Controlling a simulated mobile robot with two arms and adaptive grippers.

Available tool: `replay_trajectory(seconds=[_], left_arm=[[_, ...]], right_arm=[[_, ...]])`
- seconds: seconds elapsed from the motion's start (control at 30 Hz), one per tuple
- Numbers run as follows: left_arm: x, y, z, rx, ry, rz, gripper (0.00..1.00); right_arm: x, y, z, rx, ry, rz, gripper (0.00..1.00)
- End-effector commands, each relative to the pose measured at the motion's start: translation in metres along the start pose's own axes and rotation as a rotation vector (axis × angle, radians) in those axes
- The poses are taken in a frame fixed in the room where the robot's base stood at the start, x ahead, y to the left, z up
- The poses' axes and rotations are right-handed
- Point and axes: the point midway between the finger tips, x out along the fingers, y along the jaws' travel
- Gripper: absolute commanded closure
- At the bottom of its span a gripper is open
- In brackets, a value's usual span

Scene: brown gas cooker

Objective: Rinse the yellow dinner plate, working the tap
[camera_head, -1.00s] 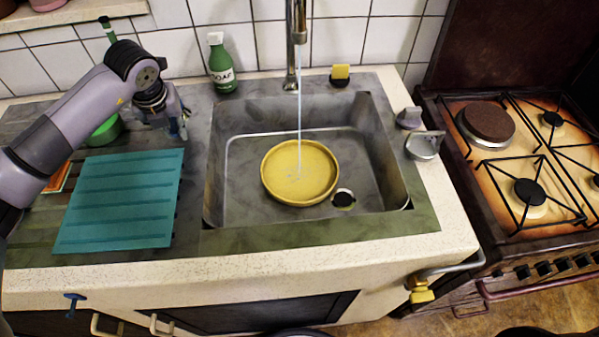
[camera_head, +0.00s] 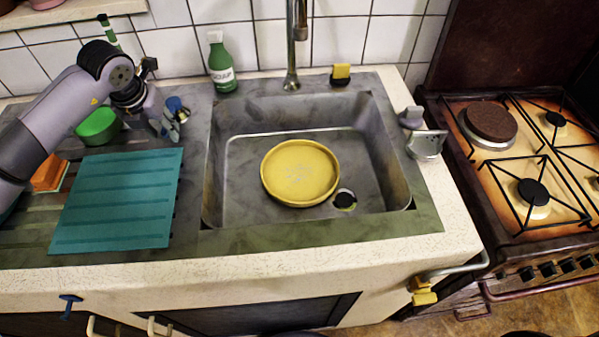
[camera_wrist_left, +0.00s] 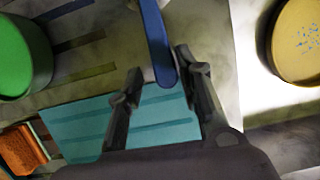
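The yellow dinner plate (camera_head: 300,172) lies flat in the sink basin (camera_head: 235,190), with small pale flecks on its face. It also shows at the right of the left wrist view (camera_wrist_left: 297,40). The tap (camera_head: 291,45) stands behind the basin, and no water stream shows. A blue lever (camera_head: 175,104) stands left of the sink. In the left wrist view the blue lever (camera_wrist_left: 157,40) reaches between the fingertips. My left gripper (camera_head: 170,127) is open, with visible gaps beside the lever. My right gripper is out of view.
A green soap bottle (camera_head: 221,65) and a yellow sponge (camera_head: 341,73) stand behind the basin. A teal mat (camera_head: 120,200), a green round object (camera_head: 98,126) and an orange item (camera_head: 50,174) are on the left. The drain (camera_head: 345,199) is beside the plate. The cooker (camera_head: 530,165) is right.

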Motion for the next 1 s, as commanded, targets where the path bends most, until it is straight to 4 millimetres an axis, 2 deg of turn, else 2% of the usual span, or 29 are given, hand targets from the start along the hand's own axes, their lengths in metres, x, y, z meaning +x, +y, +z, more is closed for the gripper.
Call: replay_trajectory(seconds=[0.47, 1.0], left_arm=[[-0.002, -0.001, 0.001, 0.001, -0.002, -0.003, 0.67], [-0.041, -0.001, 0.013, 0.001, -0.002, -0.003, 0.67]], right_arm=[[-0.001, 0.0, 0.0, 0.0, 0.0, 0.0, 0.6], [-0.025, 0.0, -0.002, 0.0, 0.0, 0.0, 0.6]])
